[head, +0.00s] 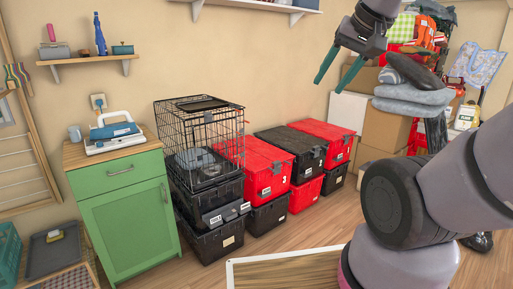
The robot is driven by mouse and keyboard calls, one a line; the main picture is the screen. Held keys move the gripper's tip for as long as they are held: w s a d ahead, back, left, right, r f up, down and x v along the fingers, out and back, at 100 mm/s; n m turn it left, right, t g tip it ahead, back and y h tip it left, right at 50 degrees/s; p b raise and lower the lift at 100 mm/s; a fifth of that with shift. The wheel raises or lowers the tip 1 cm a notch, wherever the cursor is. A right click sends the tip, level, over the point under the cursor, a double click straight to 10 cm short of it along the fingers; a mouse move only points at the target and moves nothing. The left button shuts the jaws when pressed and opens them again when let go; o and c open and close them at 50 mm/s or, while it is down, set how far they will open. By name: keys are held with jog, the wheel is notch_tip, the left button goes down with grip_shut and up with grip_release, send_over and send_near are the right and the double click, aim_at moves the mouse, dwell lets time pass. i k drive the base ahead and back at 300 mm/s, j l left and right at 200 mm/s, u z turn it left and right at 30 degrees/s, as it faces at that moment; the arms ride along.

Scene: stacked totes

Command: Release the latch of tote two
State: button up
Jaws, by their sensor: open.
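Several black and red totes stand in stacks along the wall. At the left, a black tote (207,188) sits on another black tote (208,243), with a wire crate on top. A latch-like dark piece with small pale labels (216,218) shows at the front of this stack; the print is too small to read surely, so I cannot tell which tote is tote two. A red tote (268,165) stands to the right on a black one (268,215). My gripper (332,84) is open and empty, high above and to the right of the totes, touching nothing.
A wire crate (200,125) stands on the left stack. A green cabinet (125,215) is left of it. More totes (305,150) and cardboard boxes (385,128) stand to the right. A framed panel (285,272) lies in front; some floor between is clear.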

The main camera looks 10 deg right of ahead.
aim_at(317, 149)
jog(key=i+l+z, duration=0.15)
jog(key=i+z, duration=0.25)
jog(key=i, duration=0.4)
jog(key=i+j+z, duration=0.1)
jog(key=i+z, duration=0.3)
jog(key=i, duration=0.45)
jog(key=i+l+u, duration=0.4)
jog(key=i+l, duration=0.2)
jog(key=i+l+u, duration=0.15)
jog(key=l, duration=0.25)
jog(key=i+l+u, duration=0.2)
jog(key=l, duration=0.25)
jog(key=i+l+u, duration=0.2)
jog(key=l, duration=0.25)
jog(key=i+l+u, duration=0.15)
jog(key=l, duration=0.6)
jog(key=l+u, duration=0.2)
jog(key=l, duration=0.6)
